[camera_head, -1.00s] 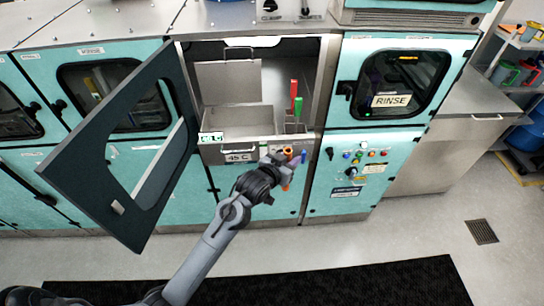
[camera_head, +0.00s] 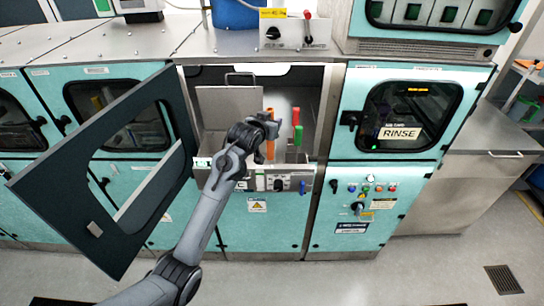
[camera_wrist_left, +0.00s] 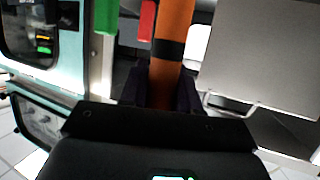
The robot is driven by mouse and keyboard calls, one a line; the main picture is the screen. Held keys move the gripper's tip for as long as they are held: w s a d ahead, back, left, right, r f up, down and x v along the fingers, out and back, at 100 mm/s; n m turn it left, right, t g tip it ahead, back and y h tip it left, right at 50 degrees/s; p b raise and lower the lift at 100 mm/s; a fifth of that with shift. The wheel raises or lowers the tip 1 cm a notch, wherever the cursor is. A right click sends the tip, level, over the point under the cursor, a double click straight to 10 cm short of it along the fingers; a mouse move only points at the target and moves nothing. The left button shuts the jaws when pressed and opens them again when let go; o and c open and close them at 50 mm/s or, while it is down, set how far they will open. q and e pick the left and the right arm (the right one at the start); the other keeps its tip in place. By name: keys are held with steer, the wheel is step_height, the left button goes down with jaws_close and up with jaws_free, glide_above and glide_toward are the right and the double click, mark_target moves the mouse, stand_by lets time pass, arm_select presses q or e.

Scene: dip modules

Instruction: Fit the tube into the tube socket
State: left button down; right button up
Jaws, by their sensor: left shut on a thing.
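My left gripper (camera_head: 268,128) is shut on an orange tube (camera_head: 270,145) in the opening of the middle cabinet. The tube stands about upright and shows above and below the fingers. In the left wrist view the orange tube (camera_wrist_left: 175,30) has a black band and rises from between the fingers (camera_wrist_left: 168,92). A red tube (camera_head: 296,116) with a green part (camera_head: 298,135) below it stands just right of the held tube, apart from it. I cannot make out the tube socket or whether the tube's lower end touches anything. My right gripper is not in view.
The dark cabinet door (camera_head: 60,190) hangs open on the left. A grey metal panel (camera_head: 232,108) stands inside the cabinet at the left. The control strip (camera_head: 300,178) edges the opening below. The RINSE cabinet (camera_head: 400,150) on the right is closed.

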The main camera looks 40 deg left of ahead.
mark_target(269, 156)
arm_select(q)
step_height(269, 156, down, 12)
steer(key=shift+r+p, duration=0.1)
steer(key=shift+p, duration=1.05)
steer(key=shift+f, duration=0.7)
steer(key=c, duration=0.8)
jaws_free()
